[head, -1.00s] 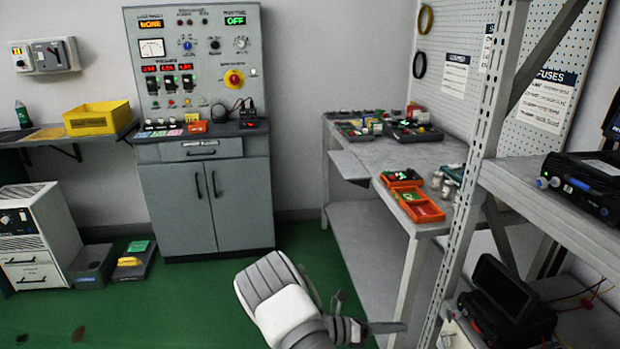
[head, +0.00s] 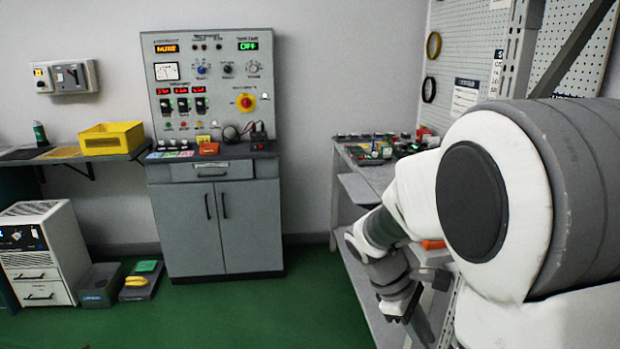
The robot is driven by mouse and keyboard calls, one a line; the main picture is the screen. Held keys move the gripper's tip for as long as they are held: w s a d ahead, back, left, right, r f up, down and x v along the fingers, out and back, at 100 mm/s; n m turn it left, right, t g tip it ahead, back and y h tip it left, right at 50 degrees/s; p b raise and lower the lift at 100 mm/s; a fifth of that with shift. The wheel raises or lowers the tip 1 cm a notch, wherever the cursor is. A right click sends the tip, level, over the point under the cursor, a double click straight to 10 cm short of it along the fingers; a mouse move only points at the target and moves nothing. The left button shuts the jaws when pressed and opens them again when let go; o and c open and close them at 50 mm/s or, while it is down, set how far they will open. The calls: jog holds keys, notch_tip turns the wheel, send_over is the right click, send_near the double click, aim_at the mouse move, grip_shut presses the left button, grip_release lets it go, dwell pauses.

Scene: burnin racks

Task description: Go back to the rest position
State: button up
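In the head view my arm fills the right side, its large white and grey joint close to the camera. The arm folds back down and left, and its far end with my gripper (head: 398,308) hangs low in front of the workbench (head: 367,185). The fingers are small and dark, so whether they are open or shut cannot be told. No held object can be made out.
A grey control cabinet (head: 222,228) with a panel stands at the back wall. A yellow bin (head: 111,138) sits on a wall shelf at left. The green floor (head: 240,315) in front is clear.

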jog(key=s+a+r+m+t+y, duration=0.3)
jog(key=s+r+m+t, duration=0.15)
jog(key=s+r, duration=0.2)
jog(key=s+a+r+m+t+y, duration=0.3)
jog(key=s+r+m, duration=0.3)
jog(key=s, duration=0.2)
notch_tip(320, 180, up, 15)
jog(key=p, duration=1.5)
jog(key=shift+w+f, duration=0.2)
jog(key=shift+w, duration=0.05)
jog(key=shift+g, duration=0.25)
